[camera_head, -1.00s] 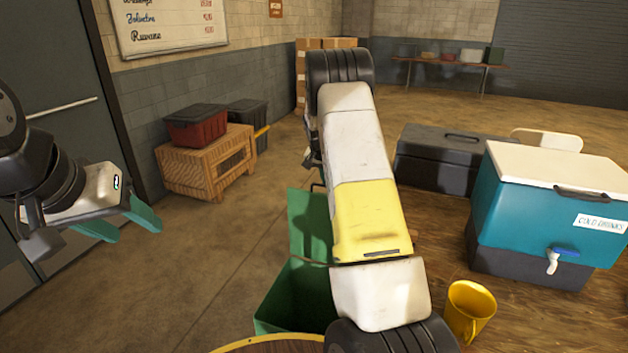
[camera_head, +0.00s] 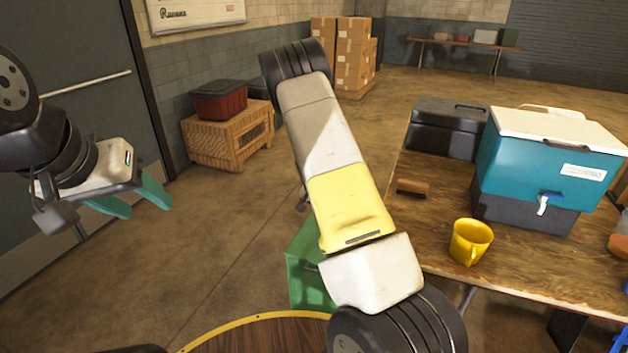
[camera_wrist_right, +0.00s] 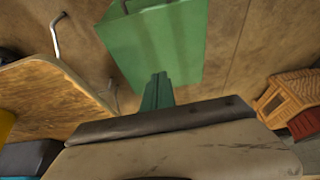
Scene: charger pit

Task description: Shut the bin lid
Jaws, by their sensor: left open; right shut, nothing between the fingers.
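The green bin (camera_head: 308,285) stands on the floor left of the wooden table, partly hidden behind my right arm. Its lid (camera_head: 304,243) appears to lie down over the top, and no dark opening shows in the visible part. In the right wrist view the green bin (camera_wrist_right: 155,50) fills the upper middle. My right gripper (camera_wrist_right: 157,90) is shut and empty, its green fingertips in front of the bin's near edge; I cannot tell whether they touch. My left gripper (camera_head: 143,200) is open and empty at the left, far from the bin.
The wooden table (camera_head: 440,282) at right holds a yellow mug (camera_head: 470,242), a teal cooler (camera_head: 540,160), a dark toolbox (camera_head: 447,128) and a small brown block (camera_head: 413,187). A wicker crate (camera_head: 225,142) with a red box (camera_head: 220,102) stands by the wall. Floor between is clear.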

